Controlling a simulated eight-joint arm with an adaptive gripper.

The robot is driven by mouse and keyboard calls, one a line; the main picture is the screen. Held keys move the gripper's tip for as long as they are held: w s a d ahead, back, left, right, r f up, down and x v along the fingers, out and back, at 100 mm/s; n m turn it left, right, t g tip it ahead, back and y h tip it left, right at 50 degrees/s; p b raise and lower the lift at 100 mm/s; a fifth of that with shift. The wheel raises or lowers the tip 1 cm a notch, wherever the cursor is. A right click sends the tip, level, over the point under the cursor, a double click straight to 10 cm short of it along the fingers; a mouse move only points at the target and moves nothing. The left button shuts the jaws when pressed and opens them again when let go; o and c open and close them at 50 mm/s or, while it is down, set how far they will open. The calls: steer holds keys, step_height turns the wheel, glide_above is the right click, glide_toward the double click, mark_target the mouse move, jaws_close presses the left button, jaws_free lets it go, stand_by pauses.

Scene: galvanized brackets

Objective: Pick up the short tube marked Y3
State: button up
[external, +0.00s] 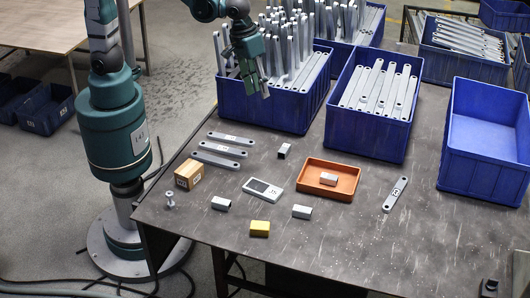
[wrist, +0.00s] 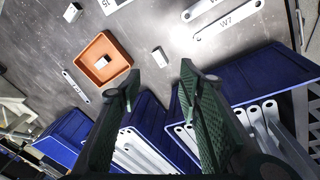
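Several short grey tubes lie on the table; I cannot read Y3 on any. One tube (external: 284,150) with a dark open end lies behind the tray; in the wrist view this tube (wrist: 160,57) is just beyond my fingertips. Another tube (external: 329,179) lies in the orange tray (external: 312,190), and it shows in the wrist view (wrist: 103,62). One tube (external: 301,211) is in front of the tray, and another tube (external: 220,203) is further left. My gripper (external: 256,88) hangs over the blue bin of brackets, its two fingers (wrist: 160,82) apart and empty.
Blue bins (external: 262,106) of upright grey brackets stand at the back, below my gripper. Flat brackets (external: 219,150), a cardboard box (external: 188,174), a bolt (external: 170,200), a white-framed plate (external: 263,190), a yellow block (external: 260,228) and a marked bracket (external: 395,194) lie around.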

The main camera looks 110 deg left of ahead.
mark_target(284, 148)
steer(key=w+a+f+n+g, duration=0.1)
steer(key=w+f+n, duration=0.1)
steer(key=f, duration=0.3)
steer(key=w+a+f+n, duration=0.1)
steer(key=w+f+n, duration=0.1)
steer(key=f, duration=0.4)
steer(key=w+a+f+n+g+b, duration=0.1)
steer(key=w+a+f+n, duration=0.1)
steer(key=w+f, duration=0.2)
steer(key=shift+w+f+g, duration=0.3)
steer(key=shift+f, duration=0.5)
steer(key=shift+f+n, duration=0.25)
steer(key=shift+n, duration=0.05)
steer(key=shift+f+b, duration=0.3)
steer(key=shift+f, duration=1)
steer(key=shift+d+f+b, duration=0.15)
steer(key=shift+f+b, duration=0.75)
steer(key=shift+f, duration=1.7)
steer(key=c, duration=1)
